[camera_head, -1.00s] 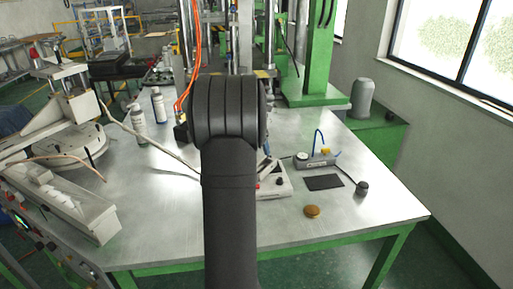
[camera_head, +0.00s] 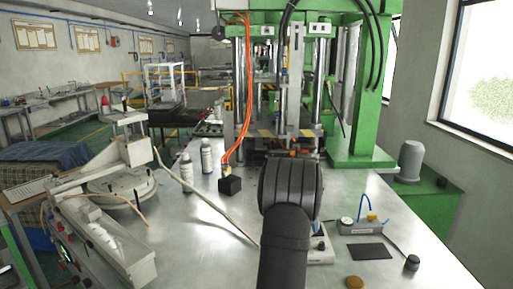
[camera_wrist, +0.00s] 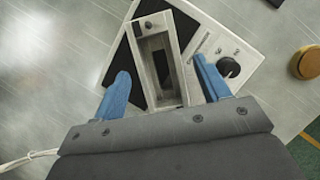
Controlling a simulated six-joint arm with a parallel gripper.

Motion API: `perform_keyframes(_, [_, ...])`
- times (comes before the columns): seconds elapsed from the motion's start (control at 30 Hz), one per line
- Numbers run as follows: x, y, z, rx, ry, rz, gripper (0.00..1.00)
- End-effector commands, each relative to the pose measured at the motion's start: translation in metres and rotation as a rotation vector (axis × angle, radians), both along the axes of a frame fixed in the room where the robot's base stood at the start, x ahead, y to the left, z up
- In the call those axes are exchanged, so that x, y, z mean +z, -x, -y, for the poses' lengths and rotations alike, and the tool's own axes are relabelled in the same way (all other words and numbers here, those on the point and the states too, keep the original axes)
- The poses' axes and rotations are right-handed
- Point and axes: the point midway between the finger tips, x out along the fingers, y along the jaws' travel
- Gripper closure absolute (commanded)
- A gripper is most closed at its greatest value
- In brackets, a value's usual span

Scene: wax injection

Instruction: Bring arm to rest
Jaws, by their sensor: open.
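In the wrist view my gripper (camera_wrist: 161,67) has its two blue fingers spread wide apart, with nothing held between them. Beyond the fingers is an open rectangular metal box (camera_wrist: 140,42), seen from above, on a white device (camera_wrist: 232,45) with a black pad and a black knob. I cannot tell how far above the box the fingers are. In the head view my dark arm stands upright in front of the bench and hides my gripper. Only part of the white device (camera_head: 321,254) shows at the arm's right.
The metal bench (camera_head: 200,235) holds a green-framed press (camera_head: 365,90) at the back, two bottles (camera_head: 207,157), a black block (camera_head: 230,185) and a white machine (camera_head: 105,240) at left. At right are a gauge unit (camera_head: 362,227), a dark pad (camera_head: 370,252) and a round brown piece (camera_head: 355,282).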

Motion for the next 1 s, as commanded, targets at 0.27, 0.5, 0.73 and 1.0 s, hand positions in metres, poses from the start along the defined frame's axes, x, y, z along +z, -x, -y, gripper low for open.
perform_keyframes(0.27, [0.017, 0.001, 0.000, -0.001, -0.001, -0.003, 0.31])
perform_keyframes(0.5, [0.017, 0.001, 0.000, -0.001, -0.002, -0.004, 0.31])
perform_keyframes(0.73, [0.007, 0.002, 0.000, -0.001, -0.001, -0.007, 0.31])
perform_keyframes(1.0, [0.006, 0.007, -0.007, 0.000, -0.001, 0.001, 0.31])
